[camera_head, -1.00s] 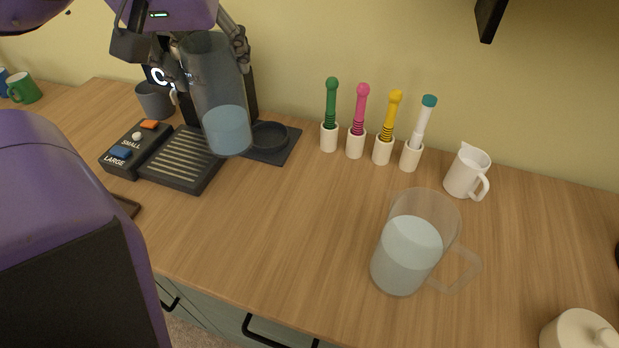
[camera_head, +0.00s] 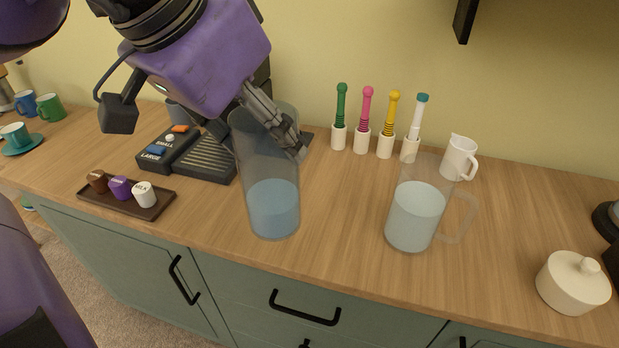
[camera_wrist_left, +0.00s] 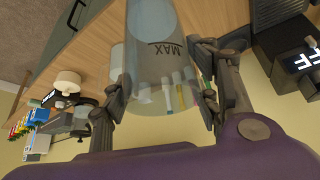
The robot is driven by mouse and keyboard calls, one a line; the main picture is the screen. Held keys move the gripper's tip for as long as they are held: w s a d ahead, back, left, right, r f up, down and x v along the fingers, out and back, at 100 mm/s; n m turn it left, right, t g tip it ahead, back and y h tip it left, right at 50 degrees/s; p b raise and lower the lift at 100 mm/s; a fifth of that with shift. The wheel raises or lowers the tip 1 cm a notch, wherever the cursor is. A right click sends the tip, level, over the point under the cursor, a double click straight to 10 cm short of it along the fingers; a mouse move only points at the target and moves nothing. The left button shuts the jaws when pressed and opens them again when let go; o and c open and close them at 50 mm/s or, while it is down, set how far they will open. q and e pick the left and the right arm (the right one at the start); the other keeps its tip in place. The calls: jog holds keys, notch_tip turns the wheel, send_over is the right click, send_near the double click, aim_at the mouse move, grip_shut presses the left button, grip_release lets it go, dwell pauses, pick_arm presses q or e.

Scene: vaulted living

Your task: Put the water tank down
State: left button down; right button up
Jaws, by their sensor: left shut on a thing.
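The water tank (camera_head: 270,195) is a clear, tall vessel with bluish water in its lower part. It is nearly upright over the wooden counter, in front of the coffee machine's base; I cannot tell whether its bottom touches the wood. My left gripper (camera_head: 285,130) is shut on its upper part. In the left wrist view the tank (camera_wrist_left: 160,50), marked MAX, sits between the two fingers (camera_wrist_left: 165,95). My right gripper is not in view.
A glass pitcher of water (camera_head: 412,215) stands to the right. A tray of capsules (camera_head: 160,205) lies left. The button panel (camera_head: 168,148) is behind.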

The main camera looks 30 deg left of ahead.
pick_arm(q)
jog(key=w+a+f+p, duration=0.8)
jog(key=w+f, duration=0.2)
jog(key=f, duration=0.2)
jog(key=shift+w+a+f, duration=0.3)
jog(key=shift+a, duration=0.05)
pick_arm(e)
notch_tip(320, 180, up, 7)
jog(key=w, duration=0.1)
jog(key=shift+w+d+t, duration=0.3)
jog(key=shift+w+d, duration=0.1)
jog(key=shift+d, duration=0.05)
pick_arm(q)
jog(key=shift+f, duration=0.1)
jog(key=shift+f, duration=0.2)
jog(key=c, duration=0.6)
grip_release()
jog(key=shift+c, duration=0.2)
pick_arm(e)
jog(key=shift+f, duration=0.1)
pick_arm(q)
jog(key=shift+r, duration=0.1)
